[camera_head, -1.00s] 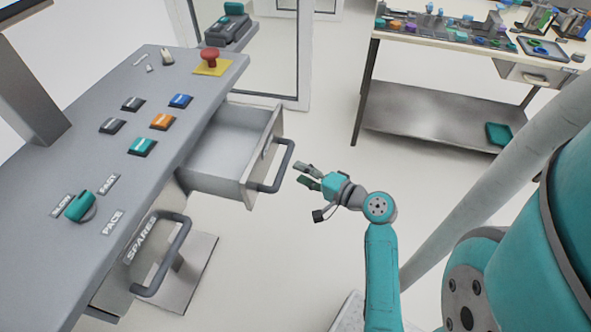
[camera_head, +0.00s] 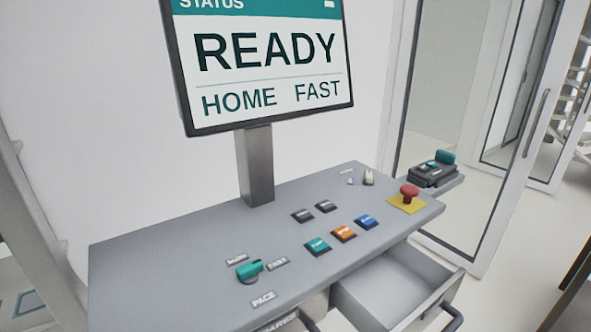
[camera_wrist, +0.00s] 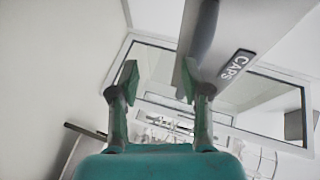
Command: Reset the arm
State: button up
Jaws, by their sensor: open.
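My gripper (camera_wrist: 158,82) is open and empty in the wrist view, its two fingers apart with nothing between them. An open grey drawer (camera_head: 385,295) sticks out of the console at the lower right of the head view. Its front, labelled CAPS (camera_wrist: 236,64), shows in the wrist view beyond and to the right of the fingers, with a dark handle (camera_wrist: 206,28) at the top. The screen (camera_head: 268,68) reads READY, HOME and FAST. Most of my arm is out of the head view.
The grey console (camera_head: 160,255) carries several push buttons, a teal pace knob (camera_head: 249,270) and a red emergency button (camera_head: 409,193). A glass door (camera_head: 520,100) stands behind at the right. Pale open floor lies right of the console.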

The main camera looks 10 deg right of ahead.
jog(key=s+a+f+n+g+h, duration=0.1)
jog(key=s+a+f+n, duration=0.15)
jog(key=s+a, duration=0.4)
jog(key=s+a+f+n+g, duration=0.1)
jog(key=s+a+f+n, duration=0.15)
jog(key=s+a, duration=0.35)
jog(key=s+a+r+n+t+y, duration=0.2)
jog(key=s+a+r+n, duration=0.6)
jog(key=s+r+n, duration=0.2)
jog(key=shift+s+n+y, duration=0.3)
jog(key=shift+s+n, duration=0.2)
jog(key=shift+n, duration=0.6)
jog(key=shift+a, duration=0.1)
